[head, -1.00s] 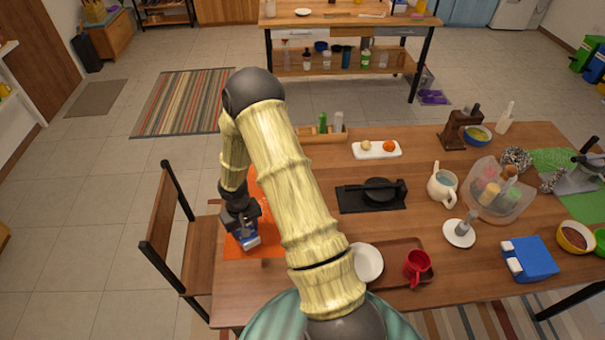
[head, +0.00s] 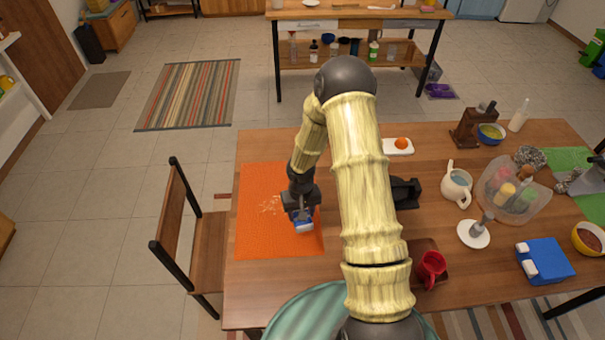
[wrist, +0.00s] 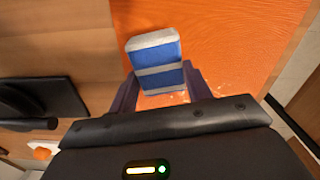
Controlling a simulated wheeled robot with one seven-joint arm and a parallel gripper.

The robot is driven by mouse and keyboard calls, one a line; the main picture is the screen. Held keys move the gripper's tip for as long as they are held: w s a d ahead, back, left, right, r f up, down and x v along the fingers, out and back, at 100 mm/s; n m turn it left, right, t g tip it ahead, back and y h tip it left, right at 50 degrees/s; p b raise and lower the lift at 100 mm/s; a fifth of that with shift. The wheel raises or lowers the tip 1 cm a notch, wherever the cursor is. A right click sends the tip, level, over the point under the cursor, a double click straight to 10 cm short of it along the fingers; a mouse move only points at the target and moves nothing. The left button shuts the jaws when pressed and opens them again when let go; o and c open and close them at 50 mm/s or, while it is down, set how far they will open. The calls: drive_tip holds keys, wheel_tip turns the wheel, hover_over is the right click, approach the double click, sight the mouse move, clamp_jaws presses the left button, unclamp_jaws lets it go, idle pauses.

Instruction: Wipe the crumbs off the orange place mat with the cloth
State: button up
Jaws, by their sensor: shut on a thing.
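The orange place mat (head: 262,240) lies at the left end of the wooden table, and its surface also fills much of the wrist view (wrist: 235,30). Pale crumbs (head: 269,206) are scattered near its middle, left of my gripper; small pale specks also show beside the right finger in the wrist view. My gripper (head: 302,212) is over the right part of the mat, shut on the folded blue-and-white cloth (head: 304,227). In the wrist view the cloth (wrist: 154,52) sits between the fingers, low at the mat. Whether it touches the mat is hard to tell.
A black stand (head: 406,192) is right of my arm, which partly hides it. A red mug (head: 431,267) is on a brown tray at the front. A white dish (head: 398,147) is behind. A chair (head: 207,250) stands at the table's left edge.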

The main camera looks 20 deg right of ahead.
drive_tip(key=shift+w, duration=0.1)
drive_tip(key=w+d+r+m+p, duration=0.1)
drive_tip(key=w+r, duration=0.3)
drive_tip(key=w, duration=0.7)
drive_tip(key=shift+w+m+p, duration=0.25)
drive_tip(key=shift+m+p, duration=0.4)
drive_tip(key=shift+m, duration=0.15)
